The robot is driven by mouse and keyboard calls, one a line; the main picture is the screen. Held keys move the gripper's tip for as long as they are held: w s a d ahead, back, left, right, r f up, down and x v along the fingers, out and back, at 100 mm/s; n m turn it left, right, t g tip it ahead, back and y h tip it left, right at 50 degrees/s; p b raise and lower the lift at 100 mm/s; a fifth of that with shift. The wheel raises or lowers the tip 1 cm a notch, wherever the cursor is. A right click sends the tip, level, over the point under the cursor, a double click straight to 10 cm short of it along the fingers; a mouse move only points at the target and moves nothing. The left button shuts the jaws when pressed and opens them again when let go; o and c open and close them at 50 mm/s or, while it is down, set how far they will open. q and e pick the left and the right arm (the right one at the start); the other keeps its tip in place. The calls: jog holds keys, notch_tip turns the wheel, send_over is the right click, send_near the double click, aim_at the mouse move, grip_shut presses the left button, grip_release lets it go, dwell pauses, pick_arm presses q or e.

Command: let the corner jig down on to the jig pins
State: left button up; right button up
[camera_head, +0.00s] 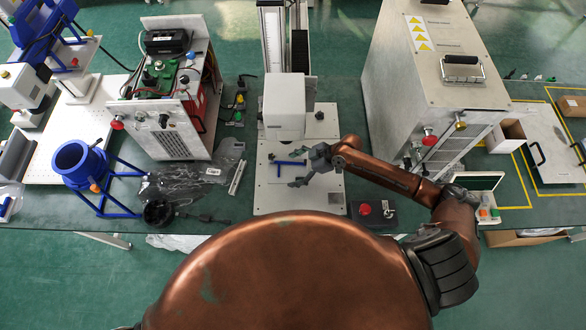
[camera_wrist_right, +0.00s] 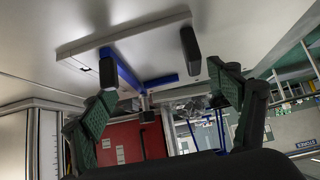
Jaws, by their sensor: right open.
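The corner jig (camera_head: 290,163) appears as a blue angled piece at the pale base plate (camera_head: 268,200) of the lift column. In the right wrist view the blue jig (camera_wrist_right: 123,69) shows between and beyond the fingers, close to a pale bar (camera_wrist_right: 140,30). My right gripper (camera_head: 303,168) is open beside the jig, at its right in the head view. In the right wrist view its dark fingertips (camera_wrist_right: 149,61) stand wide apart, with nothing held between them. I cannot make out the jig pins or whether the jig touches them. My left gripper is out of view.
The white lift head (camera_head: 284,121) hangs over the plate's rear, close to my right gripper. A large metal cabinet (camera_head: 440,60) stands at the right, and an instrument box (camera_head: 170,135) at the left. A red-button control box (camera_head: 372,212) sits at the plate's front right.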

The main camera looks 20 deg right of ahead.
aim_at(293, 172)
notch_tip(293, 172, up, 10)
dwell(0.6)
dwell(0.4)
